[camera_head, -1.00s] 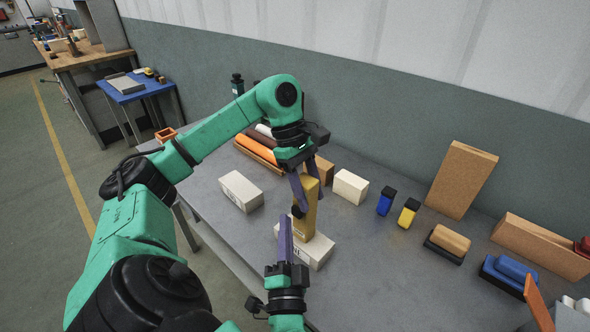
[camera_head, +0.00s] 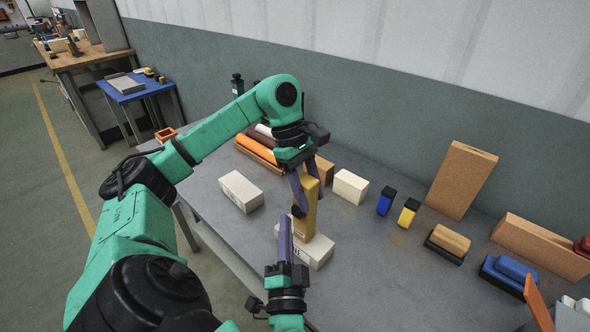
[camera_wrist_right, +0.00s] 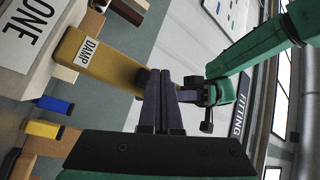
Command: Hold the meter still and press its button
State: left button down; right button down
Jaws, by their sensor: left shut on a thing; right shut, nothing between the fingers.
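The meter (camera_head: 311,211) is a yellow-orange upright body standing on a pale block (camera_head: 318,252). In the right wrist view the meter (camera_wrist_right: 88,58) carries a DAMP label, and the block (camera_wrist_right: 25,30) reads ONE. My left gripper (camera_head: 304,202) is shut on the meter from above. My right gripper (camera_head: 285,222) is shut and empty, its fingertips close to the meter's near side. In the right wrist view its closed fingers (camera_wrist_right: 160,76) sit beside the meter's end; I cannot tell whether they touch. I cannot make out the button.
Pale blocks (camera_head: 241,191) (camera_head: 350,186) stand either side of the meter. Blue (camera_head: 386,201) and yellow (camera_head: 408,213) black-topped items and a sponge-like block (camera_head: 449,240) lie to the right. Orange and brown rolls (camera_head: 258,148) lie behind.

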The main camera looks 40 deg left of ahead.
jog(key=shift+w, duration=0.15)
jog(key=shift+w, duration=0.3)
jog(key=shift+w, duration=0.45)
dwell(0.7)
jog(key=shift+s, duration=0.9)
jog(key=s, duration=0.5)
jog(key=shift+d, duration=0.1)
dwell(0.4)
